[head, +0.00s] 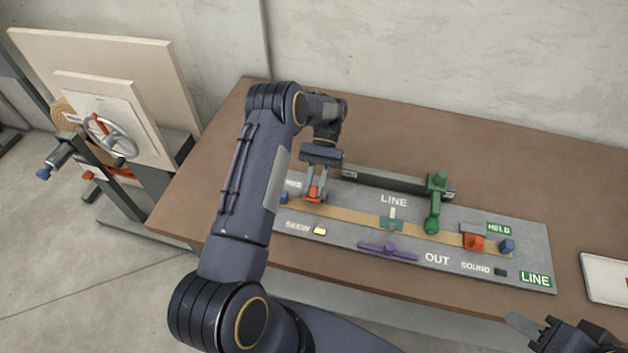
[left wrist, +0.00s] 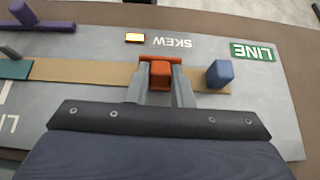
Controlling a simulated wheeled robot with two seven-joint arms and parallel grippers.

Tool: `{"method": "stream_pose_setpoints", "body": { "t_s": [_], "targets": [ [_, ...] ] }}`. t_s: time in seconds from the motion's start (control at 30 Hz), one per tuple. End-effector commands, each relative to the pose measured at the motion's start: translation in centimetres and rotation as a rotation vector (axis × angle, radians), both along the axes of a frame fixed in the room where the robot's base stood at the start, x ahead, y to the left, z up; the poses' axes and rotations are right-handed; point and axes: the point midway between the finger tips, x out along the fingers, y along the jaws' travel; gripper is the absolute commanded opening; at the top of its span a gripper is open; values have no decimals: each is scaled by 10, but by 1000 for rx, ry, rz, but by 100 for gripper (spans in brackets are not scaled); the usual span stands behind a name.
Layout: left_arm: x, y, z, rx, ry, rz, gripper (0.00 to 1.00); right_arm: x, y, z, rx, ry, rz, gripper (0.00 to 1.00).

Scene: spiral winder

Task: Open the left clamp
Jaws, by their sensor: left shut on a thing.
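The left clamp (head: 314,193) is a small orange block at the left end of the tan strip (head: 350,214) on the grey board (head: 335,245). My left gripper (head: 316,194) reaches down over it. In the left wrist view the orange clamp (left wrist: 160,74) sits between the two grey fingers (left wrist: 161,90), which are shut on it. A wider orange part shows just behind the block there. The right clamp (head: 473,242) is a similar orange block beside the HELD label. My right gripper (head: 545,333) shows only partly at the lower right corner, away from the board.
The board carries a green post with an arm (head: 435,203), a teal piece (head: 391,223), a purple bar (head: 387,251) and a blue block (head: 507,246). The SKEW lamp (head: 320,231) is lit yellow. A white tray (head: 606,277) lies at right. A handwheel stand (head: 110,135) is left of the table.

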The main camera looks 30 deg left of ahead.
Motion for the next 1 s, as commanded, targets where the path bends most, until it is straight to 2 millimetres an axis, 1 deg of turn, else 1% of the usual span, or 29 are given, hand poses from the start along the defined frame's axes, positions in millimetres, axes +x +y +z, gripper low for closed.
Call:
{"method": "stream_pose_setpoints", "body": {
  "t_s": [0.03, 0.2, 0.37, 0.73, 0.77, 0.8, 0.9, 0.93, 1.0],
  "targets": [
    [2, 0, 3, -4, 19, 1, 0, 0, 0, 10, 0, 0, 0, 36],
    [4, 1, 1, -16, 66, 0, 0, 0, 0, 19, 0, 0, 0, 36],
    [5, 1, 0, -20, 85, 0, 0, 0, 0, 22, 0, 0, 0, 36],
    [5, 2, -1, -20, 88, 0, 0, 0, 0, 22, 0, 0, 0, 36],
    [5, 2, -1, -20, 88, 0, 21, 0, 0, 22, 0, 0, 0, 36],
    [5, 1, -1, -20, 88, 0, 26, 0, 0, 22, 0, 0, 0, 36],
    [5, 1, -1, -20, 88, 0, 40, 0, 0, 22, 0, 0, 0, 36],
    [5, 1, -1, -20, 88, 0, 42, 0, 0, 22, 0, 0, 0, 36],
    [5, 1, -1, -20, 89, 0, 42, 0, 0, 22, 0, 0, 0, 36]
  ]
}}
